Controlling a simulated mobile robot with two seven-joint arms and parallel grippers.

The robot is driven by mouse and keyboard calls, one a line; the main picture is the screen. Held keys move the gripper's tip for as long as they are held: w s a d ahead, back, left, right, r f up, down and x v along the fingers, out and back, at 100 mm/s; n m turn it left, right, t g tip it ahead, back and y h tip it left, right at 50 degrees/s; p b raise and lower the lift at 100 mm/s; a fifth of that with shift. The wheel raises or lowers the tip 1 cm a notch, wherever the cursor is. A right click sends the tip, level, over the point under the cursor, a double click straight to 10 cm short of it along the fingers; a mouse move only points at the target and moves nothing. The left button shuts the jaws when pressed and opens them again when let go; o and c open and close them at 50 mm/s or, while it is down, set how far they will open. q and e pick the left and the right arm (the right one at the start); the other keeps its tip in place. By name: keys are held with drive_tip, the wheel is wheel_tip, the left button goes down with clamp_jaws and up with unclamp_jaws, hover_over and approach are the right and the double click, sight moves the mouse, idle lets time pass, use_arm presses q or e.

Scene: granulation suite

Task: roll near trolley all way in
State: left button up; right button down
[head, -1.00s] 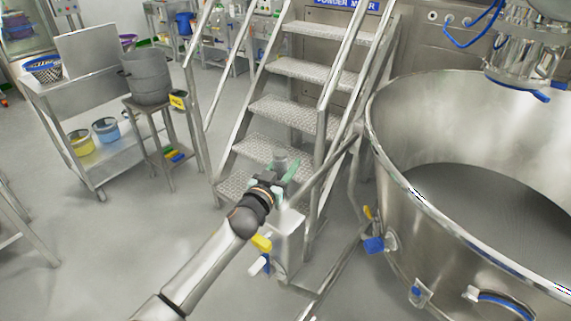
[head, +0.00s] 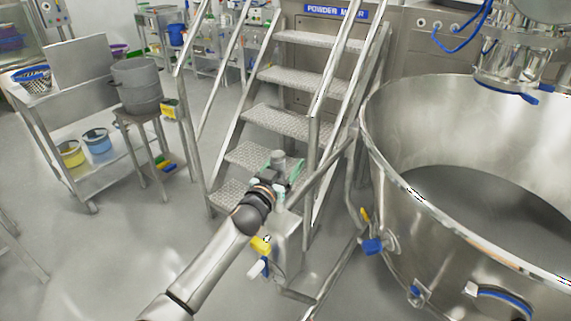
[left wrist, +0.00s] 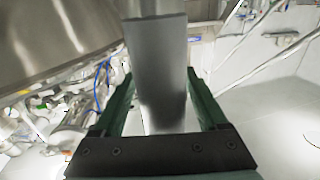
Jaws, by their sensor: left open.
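A large round steel bowl (head: 385,185) with a wide rim and blue-handled fittings fills the right of the head view. It seems to be the near trolley's vessel; its wheels are out of view. My left gripper (head: 285,170) is left of the bowl, in front of the steps. In the left wrist view, its green fingers (left wrist: 160,88) are open on either side of a flat grey bar (left wrist: 158,65). I cannot tell whether they touch it, or what the bar belongs to. My right gripper is not in view.
Metal steps with handrails (head: 277,118) stand behind my left gripper. A steel cart (head: 120,172) with buckets and a stool (head: 150,150) bearing a grey pot stand at the left. The floor (head: 110,255) at the lower left is clear.

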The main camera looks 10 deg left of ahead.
use_arm(q)
drive_tip(key=shift+s, duration=0.1)
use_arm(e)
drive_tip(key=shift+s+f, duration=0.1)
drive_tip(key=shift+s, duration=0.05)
use_arm(q)
drive_tip(key=shift+s+a, duration=0.1)
drive_tip(key=shift+s, duration=0.1)
drive_tip(key=s+a+p, duration=0.1)
drive_tip(key=s, duration=1)
drive_tip(key=shift+s+a, duration=0.4)
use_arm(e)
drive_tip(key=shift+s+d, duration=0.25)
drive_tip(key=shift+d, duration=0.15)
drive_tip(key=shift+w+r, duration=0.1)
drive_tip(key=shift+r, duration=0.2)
use_arm(q)
drive_tip(key=s+d+f+g+p, duration=0.1)
drive_tip(key=s+f+g+p, duration=0.2)
drive_tip(key=s+f, duration=0.6)
drive_tip(key=s+f+g+p, duration=0.3)
drive_tip(key=s+f, duration=0.7)
drive_tip(key=s, duration=0.8)
drive_tip(key=shift+s+d+f+g, duration=0.3)
drive_tip(key=shift+s+d+g, duration=0.05)
drive_tip(key=shift+g, duration=0.85)
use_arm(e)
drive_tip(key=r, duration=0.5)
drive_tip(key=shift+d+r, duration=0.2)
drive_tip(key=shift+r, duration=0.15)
